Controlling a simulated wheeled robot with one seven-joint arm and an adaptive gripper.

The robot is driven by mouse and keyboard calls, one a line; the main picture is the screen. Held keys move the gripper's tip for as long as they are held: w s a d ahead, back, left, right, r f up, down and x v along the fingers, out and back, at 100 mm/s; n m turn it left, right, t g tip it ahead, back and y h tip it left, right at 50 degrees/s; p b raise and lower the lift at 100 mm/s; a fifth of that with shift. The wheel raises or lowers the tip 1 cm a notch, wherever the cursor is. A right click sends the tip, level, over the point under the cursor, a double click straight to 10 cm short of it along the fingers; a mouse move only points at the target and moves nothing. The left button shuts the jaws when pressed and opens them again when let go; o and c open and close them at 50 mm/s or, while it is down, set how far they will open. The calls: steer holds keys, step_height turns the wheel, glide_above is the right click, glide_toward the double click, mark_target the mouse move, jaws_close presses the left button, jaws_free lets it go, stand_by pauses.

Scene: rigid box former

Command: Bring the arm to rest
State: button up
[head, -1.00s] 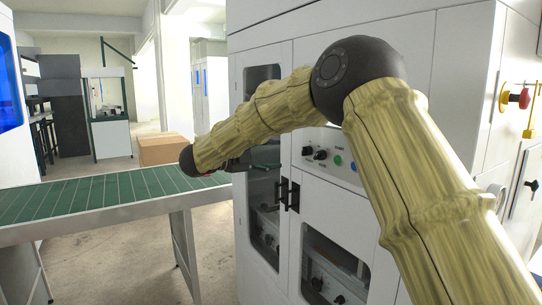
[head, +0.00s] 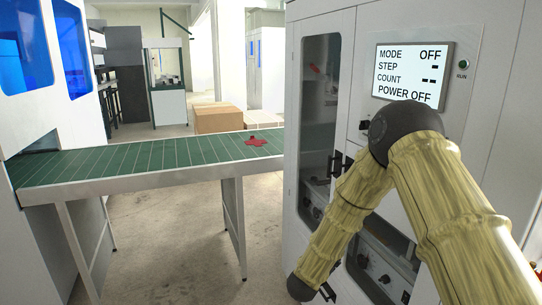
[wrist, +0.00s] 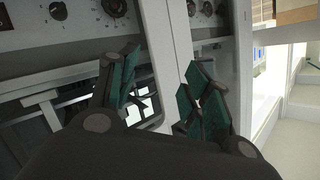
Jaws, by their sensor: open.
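My arm, in a yellow ribbed sleeve, comes in at the lower right of the head view, bends at a dark joint, and points down and left in front of the white machine cabinet (head: 328,24). My gripper (wrist: 158,92) shows in the wrist view with its two green-padded fingers apart and nothing between them. In the head view only a bit of it shows near the bottom edge, mostly hidden behind the dark wrist. The cabinet's front, with knobs and a window, lies behind the fingers in the wrist view. I cannot tell the exact gap to it.
The cabinet has a display (head: 412,72) reading POWER OFF and black door handles (head: 338,164). A green conveyor (head: 130,160) runs at left, with a red cross-shaped piece (head: 257,141) on it. Cardboard boxes (head: 218,118) stand behind. Open floor (head: 170,235) shows under the conveyor.

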steer(key=s+d+f+n+g+y, duration=0.2)
steer(key=s+f+n+g+y, duration=0.45)
steer(key=s+f, duration=1.8)
steer(key=s+f+n+g, duration=0.1)
steer(key=s+n+g, duration=0.1)
steer(key=s, duration=1.3)
steer(key=s+d+f+n+g+y, duration=0.1)
steer(key=s+g, duration=0.3)
steer(key=s, duration=1.1)
steer(key=shift+d+f+n, duration=0.3)
steer(key=shift+f+n, duration=0.1)
steer(key=shift+n, duration=0.45)
